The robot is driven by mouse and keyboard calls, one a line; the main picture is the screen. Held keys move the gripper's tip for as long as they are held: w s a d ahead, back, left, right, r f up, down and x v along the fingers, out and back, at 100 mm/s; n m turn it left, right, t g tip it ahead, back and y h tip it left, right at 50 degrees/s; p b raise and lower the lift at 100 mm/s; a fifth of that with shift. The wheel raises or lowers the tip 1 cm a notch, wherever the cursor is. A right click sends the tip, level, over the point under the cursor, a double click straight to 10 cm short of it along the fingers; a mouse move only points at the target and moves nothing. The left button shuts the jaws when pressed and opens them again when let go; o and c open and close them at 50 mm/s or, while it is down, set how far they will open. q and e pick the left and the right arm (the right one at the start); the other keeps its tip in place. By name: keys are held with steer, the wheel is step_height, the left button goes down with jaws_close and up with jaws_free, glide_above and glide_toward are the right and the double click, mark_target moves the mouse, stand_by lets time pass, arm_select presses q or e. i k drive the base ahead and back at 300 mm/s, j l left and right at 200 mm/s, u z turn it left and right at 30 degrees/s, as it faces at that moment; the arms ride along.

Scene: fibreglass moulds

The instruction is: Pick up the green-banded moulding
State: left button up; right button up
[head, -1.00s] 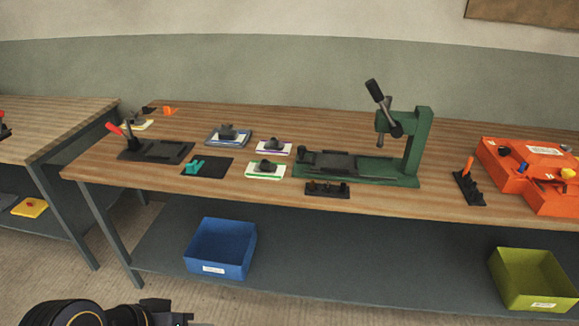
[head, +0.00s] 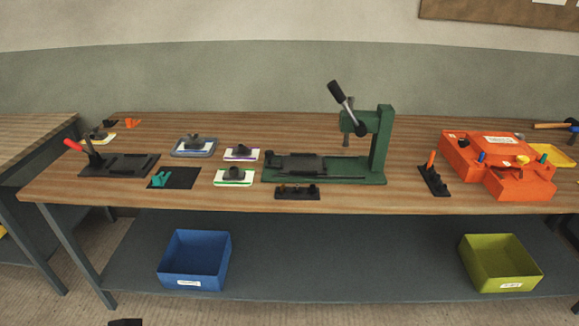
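The green-banded moulding (head: 235,177) lies on the wooden bench, left of the green press. It is a pale plate with a green edge band and a dark raised part on top. A similar purple-banded moulding (head: 241,153) lies just behind it. A blue-edged piece (head: 194,146) with a dark top lies further back and left. At the bottom edge of the head view a small dark part of my own body shows; I cannot tell if it belongs to a gripper. Neither gripper can be made out.
The green press (head: 378,150) stands right of the mouldings, with a small black rack (head: 297,192) in front. A black mat (head: 174,178) with a teal piece and a black toggle fixture (head: 115,165) lie left. Orange cases (head: 497,165) stand right. Blue (head: 194,259) and green (head: 500,262) bins sit below.

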mark_target(233, 176)
steer(key=i+j+z, duration=0.1)
steer(key=j, duration=0.3)
steer(key=i+j+z, duration=0.1)
steer(key=i+j, duration=0.2)
steer(key=i+j+z, duration=0.1)
steer(key=j, duration=0.4)
steer(key=i+j+z, duration=0.15)
steer(key=j, duration=0.3)
steer(key=i+j+z, duration=0.1)
steer(key=j, duration=0.35)
steer(key=i+j+z, duration=0.1)
steer(key=i+j, duration=0.15)
steer(key=j, duration=0.2)
steer(key=i+j+z, duration=0.1)
steer(key=j, duration=0.35)
